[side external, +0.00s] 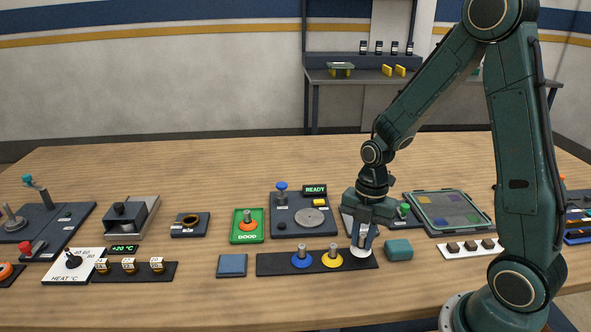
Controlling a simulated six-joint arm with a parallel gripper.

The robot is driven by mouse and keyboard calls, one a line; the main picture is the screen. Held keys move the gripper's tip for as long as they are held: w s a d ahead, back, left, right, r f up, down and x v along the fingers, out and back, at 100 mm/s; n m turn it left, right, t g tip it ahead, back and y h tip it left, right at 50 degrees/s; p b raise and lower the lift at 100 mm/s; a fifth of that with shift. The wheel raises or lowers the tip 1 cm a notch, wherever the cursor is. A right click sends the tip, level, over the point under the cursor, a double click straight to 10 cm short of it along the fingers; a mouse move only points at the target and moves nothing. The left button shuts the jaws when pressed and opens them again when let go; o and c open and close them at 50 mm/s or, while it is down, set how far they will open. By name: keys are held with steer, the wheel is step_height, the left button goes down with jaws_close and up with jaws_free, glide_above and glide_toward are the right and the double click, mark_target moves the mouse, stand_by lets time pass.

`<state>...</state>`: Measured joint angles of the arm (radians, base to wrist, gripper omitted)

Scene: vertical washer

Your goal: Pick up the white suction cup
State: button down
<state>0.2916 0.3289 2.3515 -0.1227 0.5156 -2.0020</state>
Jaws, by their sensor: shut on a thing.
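The white suction cup (359,251) stands upright at the right end of a black strip holder (268,264) near the table's front. My gripper (362,238) points straight down over it and is shut on its upper part. The cup's white lower part shows below the fingers, at or very near the holder; I cannot tell if there is a gap. A blue suction cup (302,260) and a yellow one (332,258) stand to its left on the same strip.
A teal block (398,250) sits close to the right of my gripper. A green tray with an orange cup (247,226) reads GOOD. A black station (301,221) with a round disc shows READY. A blue square pad (232,265) lies left of the strip.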

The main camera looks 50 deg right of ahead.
mark_target(363, 236)
step_height(363, 236, up, 18)
stand_by(0.6)
steer(key=shift+f, duration=0.1)
steer(key=c, duration=2)
jaws_free()
steer(key=shift+c, duration=0.9)
steer(key=w+a+f, duration=0.6)
steer(key=w+a, duration=0.4)
steer(key=w+a+f, duration=0.6)
steer(key=w+a, duration=0.5)
steer(key=shift+f, duration=0.2)
steer(key=shift+a+f, duration=0.1)
